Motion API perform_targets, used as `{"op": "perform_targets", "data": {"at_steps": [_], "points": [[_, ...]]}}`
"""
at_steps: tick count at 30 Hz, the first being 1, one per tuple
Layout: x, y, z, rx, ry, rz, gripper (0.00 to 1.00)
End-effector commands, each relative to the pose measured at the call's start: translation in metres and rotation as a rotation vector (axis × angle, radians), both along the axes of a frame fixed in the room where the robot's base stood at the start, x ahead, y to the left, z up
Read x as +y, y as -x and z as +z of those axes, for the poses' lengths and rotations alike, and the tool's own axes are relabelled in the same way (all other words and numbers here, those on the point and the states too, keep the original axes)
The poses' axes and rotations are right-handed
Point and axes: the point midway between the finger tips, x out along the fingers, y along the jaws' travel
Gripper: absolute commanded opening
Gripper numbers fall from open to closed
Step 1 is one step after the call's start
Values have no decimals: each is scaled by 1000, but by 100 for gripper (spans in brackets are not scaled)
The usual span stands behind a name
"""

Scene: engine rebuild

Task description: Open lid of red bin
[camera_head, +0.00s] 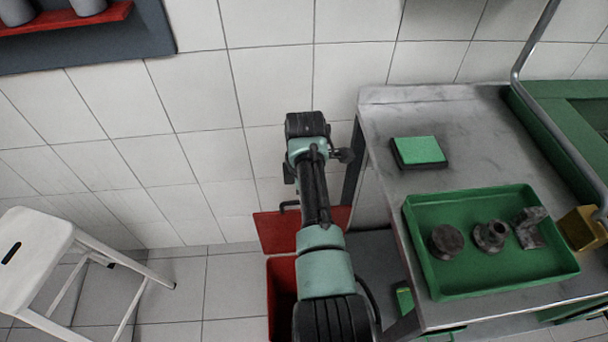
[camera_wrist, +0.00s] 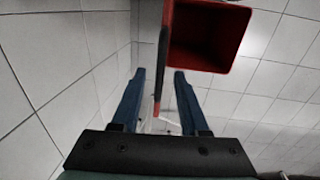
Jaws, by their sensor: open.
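The red bin (camera_head: 281,292) stands on the floor left of the workbench, partly hidden behind my arm. Its red lid (camera_head: 274,233) is raised at the back near the wall, with a dark handle (camera_head: 288,204) at its upper edge. In the wrist view the bin's square mouth (camera_wrist: 207,38) is uncovered and looks empty. The lid shows nearly edge-on as a narrow strip (camera_wrist: 161,60) beside the mouth. My gripper (camera_wrist: 159,74) is open, its blue fingers on either side of the lid strip. I cannot tell whether they touch it. The head view hides the fingertips.
The metal workbench (camera_head: 390,130) is close on the right, with a green tray (camera_head: 455,275) of metal parts and a green-topped box (camera_head: 419,151). A white stool (camera_head: 35,250) stands at the left. The tiled wall is close behind the bin. Floor between stool and bin is clear.

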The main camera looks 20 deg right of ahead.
Motion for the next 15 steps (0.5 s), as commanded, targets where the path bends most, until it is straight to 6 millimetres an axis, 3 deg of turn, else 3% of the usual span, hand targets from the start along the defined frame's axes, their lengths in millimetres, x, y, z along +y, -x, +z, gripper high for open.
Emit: {"op": "perform_targets", "data": {"at_steps": [1, 6, 15], "points": [[0, 1, 15, -5, 1, 0, 44], [1, 4, 52, -4, 1, -1, 44], [3, 9, 90, -1, -1, 0, 44]]}}
